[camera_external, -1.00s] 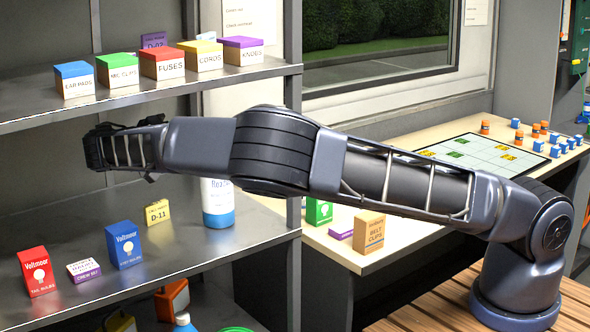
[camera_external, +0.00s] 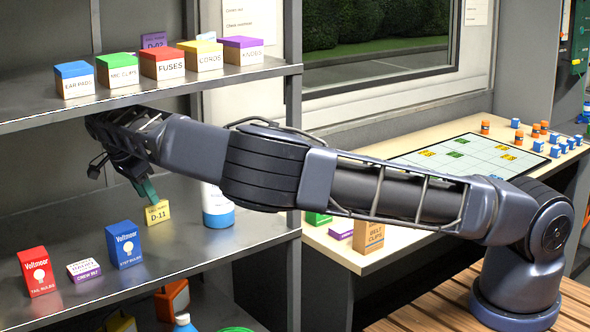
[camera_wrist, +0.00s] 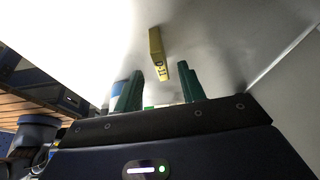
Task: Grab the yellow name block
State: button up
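The yellow name block marked D-11 (camera_external: 158,213) stands on the lower grey shelf, left of the white and blue bottle (camera_external: 217,212). My gripper (camera_external: 150,196) points down over the lower shelf, with its green fingertips close to the block's upper left edge in the external view. In the wrist view, the yellow block (camera_wrist: 156,48) is ahead of and roughly centred between my two spread green fingers (camera_wrist: 161,84). My gripper is open and nothing is between the fingers. Whether a finger touches the block cannot be told.
A blue bulb box (camera_external: 124,246), a small purple and white box (camera_external: 84,270) and a red bulb box (camera_external: 37,272) stand left on the lower shelf. The upper shelf (camera_external: 200,86) with several coloured boxes is close above my wrist.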

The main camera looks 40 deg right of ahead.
aim_at(156, 212)
jog(key=shift+x, duration=2.4)
jog(key=shift+c, duration=0.4)
grip_shut()
